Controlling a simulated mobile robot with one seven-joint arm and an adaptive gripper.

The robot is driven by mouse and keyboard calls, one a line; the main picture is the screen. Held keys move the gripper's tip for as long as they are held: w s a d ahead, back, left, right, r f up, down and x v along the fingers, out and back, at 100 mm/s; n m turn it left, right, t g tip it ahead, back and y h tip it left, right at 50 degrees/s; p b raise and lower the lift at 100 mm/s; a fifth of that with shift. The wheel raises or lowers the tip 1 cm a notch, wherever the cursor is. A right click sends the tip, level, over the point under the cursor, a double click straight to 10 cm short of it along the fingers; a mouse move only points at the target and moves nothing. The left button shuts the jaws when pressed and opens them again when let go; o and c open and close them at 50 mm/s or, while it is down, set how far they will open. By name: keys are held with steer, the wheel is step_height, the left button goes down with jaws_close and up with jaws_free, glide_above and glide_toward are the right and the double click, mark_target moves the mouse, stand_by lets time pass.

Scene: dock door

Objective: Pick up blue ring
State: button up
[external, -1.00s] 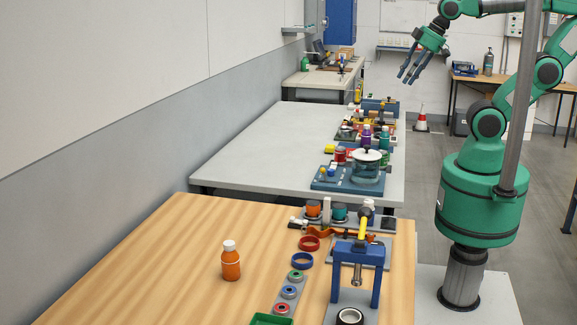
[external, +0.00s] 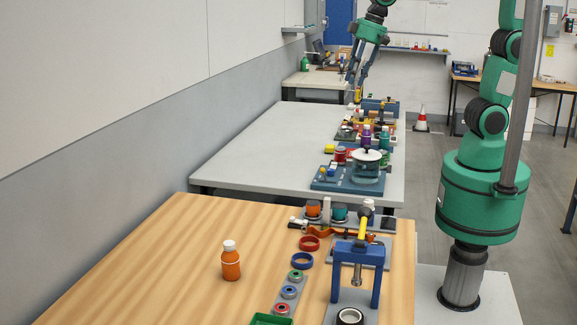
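A blue ring (external: 302,261) lies flat on the wooden table, just in front of a red ring (external: 309,243) and left of the blue press frame. A smaller blue-topped ring piece (external: 289,292) sits on a grey strip between a green one (external: 295,276) and a red one (external: 283,309). My gripper (external: 357,86) hangs in the air, fingers pointing down, and appears over the far end of the grey table, well away from the blue ring. Its fingers look spread and nothing shows between them.
A blue press frame (external: 358,262) with a yellow handle stands right of the rings. An orange bottle (external: 230,262) stands to their left. A green tray (external: 271,320) is at the front edge. A grey post rises before my arm.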

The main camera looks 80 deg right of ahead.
steer(key=w+a+f+g, duration=0.1)
steer(key=w+a+f, duration=0.15)
steer(key=a, duration=0.35)
steer(key=w+a+f, duration=0.2)
steer(key=w+a, duration=0.2)
steer(key=a, duration=0.2)
steer(key=m+g+h+p, duration=0.1)
steer(key=m+g+p, duration=0.1)
glide_above(307, 258)
step_height(307, 258, down, 22)
steer(key=shift+w+d+r, duration=0.15)
steer(key=shift+d+r, duration=0.05)
steer(key=shift+d, duration=0.05)
steer(key=shift+f, duration=0.1)
steer(key=shift+f+b, duration=0.75)
steer(key=shift+f, duration=3.45)
steer(key=shift+f, duration=0.1)
steer(key=shift+f+b, duration=0.6)
steer(key=shift+f, duration=1.9)
